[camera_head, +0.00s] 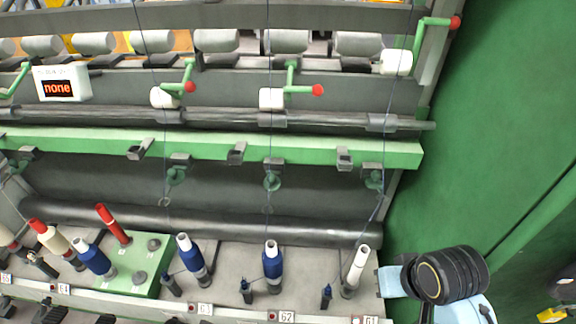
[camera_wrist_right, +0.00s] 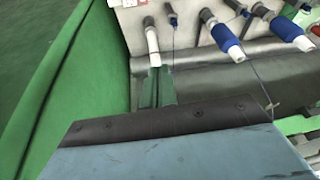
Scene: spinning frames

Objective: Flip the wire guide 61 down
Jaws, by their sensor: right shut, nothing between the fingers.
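At the right end, above the label that seems to read 61 (camera_head: 370,320), a green crank arm with a red knob and a white roller (camera_head: 397,62) stands raised. I take this for wire guide 61. The guides to its left, one with a white roller (camera_head: 271,98), sit lower. My right gripper shows close up in the right wrist view as a blue-grey body with a dark edge (camera_wrist_right: 165,122). It is shut and empty, low beside the white bobbin (camera_head: 357,268), well below the raised guide. The guide is not visible in the wrist view. My left gripper is out of view.
A green side wall (camera_head: 500,110) closes off the right. A green rail (camera_head: 230,147) crosses the frame below the guides, with thin threads running down past it. Blue bobbins (camera_head: 272,262) stand along the front. A small display (camera_head: 60,84) reads "none".

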